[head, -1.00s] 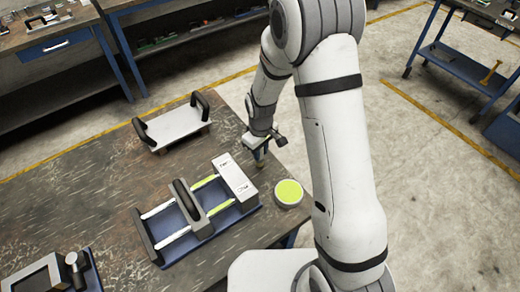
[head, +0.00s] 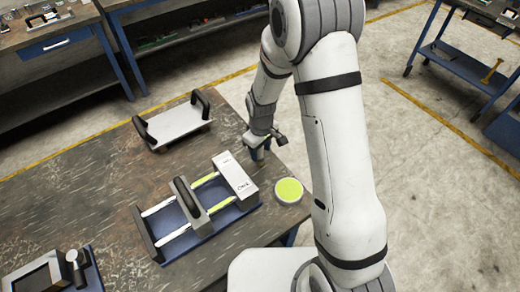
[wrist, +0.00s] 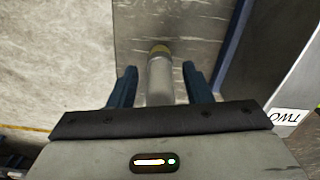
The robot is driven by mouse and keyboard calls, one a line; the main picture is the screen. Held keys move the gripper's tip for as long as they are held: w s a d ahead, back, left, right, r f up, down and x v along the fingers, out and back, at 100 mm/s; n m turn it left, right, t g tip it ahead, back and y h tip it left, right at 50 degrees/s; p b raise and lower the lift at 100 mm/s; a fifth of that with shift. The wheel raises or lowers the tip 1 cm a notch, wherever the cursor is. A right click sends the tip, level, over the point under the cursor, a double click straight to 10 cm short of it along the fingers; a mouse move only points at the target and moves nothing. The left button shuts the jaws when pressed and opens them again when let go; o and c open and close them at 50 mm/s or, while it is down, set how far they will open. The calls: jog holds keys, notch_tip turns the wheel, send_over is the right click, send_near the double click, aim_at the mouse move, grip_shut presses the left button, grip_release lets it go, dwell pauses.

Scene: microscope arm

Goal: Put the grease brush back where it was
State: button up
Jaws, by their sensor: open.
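The grease brush (wrist: 160,82) shows in the wrist view as a pale grey cylinder with a tan end. It lies between the two blue fingers of my gripper (wrist: 160,72), with a gap on each side. My gripper is open and not clamped on it. In the head view my gripper (head: 258,153) is low over the table's far right edge, and I cannot make out the brush there. The round green grease tin (head: 289,190) is nearer the camera, right of the rail device (head: 237,176).
The rail device has two rails, partly green, and a dark-handled carriage (head: 190,200). A metal plate with black handles (head: 178,124) lies behind it. A small device (head: 40,278) sits at front left. Bare table (head: 110,185) shows at left.

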notch_tip(320, 180, up, 12)
jog(key=shift+r+b, duration=0.1)
jog(key=shift+b, duration=1.15)
jog(key=s+d+r+m+t, duration=0.1)
jog(key=s+d+r+m, duration=0.3)
jog(key=s, duration=0.5)
jog(key=s+d+r+m+t, duration=0.2)
jog(key=s+d+r+m, duration=0.3)
jog(key=s+d+r, duration=0.4)
jog(key=shift+s+d, duration=0.35)
jog(key=shift+s, duration=0.4)
jog(key=shift+w, duration=0.1)
jog(key=shift+c, duration=0.5)
